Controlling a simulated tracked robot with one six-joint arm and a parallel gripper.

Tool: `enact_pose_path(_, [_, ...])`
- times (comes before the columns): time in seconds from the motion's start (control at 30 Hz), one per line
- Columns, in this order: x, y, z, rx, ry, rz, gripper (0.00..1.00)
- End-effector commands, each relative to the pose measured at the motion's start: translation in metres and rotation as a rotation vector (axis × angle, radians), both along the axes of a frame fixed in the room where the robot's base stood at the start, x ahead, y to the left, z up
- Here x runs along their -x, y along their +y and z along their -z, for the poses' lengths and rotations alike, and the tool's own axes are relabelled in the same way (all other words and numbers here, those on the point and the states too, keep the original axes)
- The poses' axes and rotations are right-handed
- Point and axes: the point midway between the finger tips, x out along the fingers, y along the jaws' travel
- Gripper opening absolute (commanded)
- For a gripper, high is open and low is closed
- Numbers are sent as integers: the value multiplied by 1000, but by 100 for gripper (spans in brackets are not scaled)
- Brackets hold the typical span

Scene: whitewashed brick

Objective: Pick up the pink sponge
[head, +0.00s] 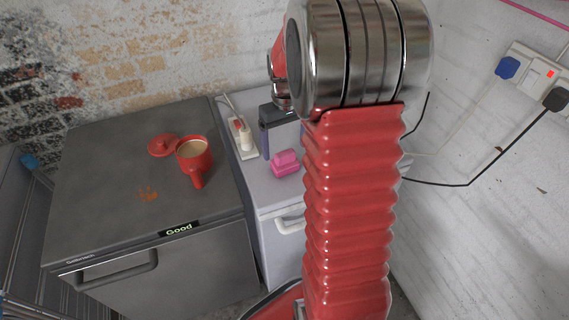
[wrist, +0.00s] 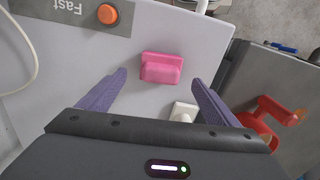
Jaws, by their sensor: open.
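The pink sponge (head: 286,163) lies on top of the white cabinet (head: 264,193), right of the dark counter. In the wrist view the pink sponge (wrist: 161,68) lies ahead of my gripper (wrist: 158,82), roughly centred between its two purple fingers. The fingers are apart, with nothing held between them. In the head view one purple finger of my gripper (head: 264,141) shows left of the sponge, and my arm hides the other. I cannot tell the exact height of the fingers above the cabinet top.
A white extension block with plugs (head: 243,139) lies at the cabinet's left; a plug (wrist: 183,111) also shows in the wrist view. A red pan (head: 194,157) and a red lid (head: 161,145) sit on the dark counter (head: 95,200). An orange button (wrist: 107,14) is beyond the sponge.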

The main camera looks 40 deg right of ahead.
Motion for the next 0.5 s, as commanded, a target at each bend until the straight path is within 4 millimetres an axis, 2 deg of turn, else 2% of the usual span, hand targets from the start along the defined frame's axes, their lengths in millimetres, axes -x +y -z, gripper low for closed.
enact_pose_path(0.37, [0, 0, 3, 0, 1, 0, 84])
enact_pose_path(0.5, [1, 1, 14, -1, 2, -1, 84])
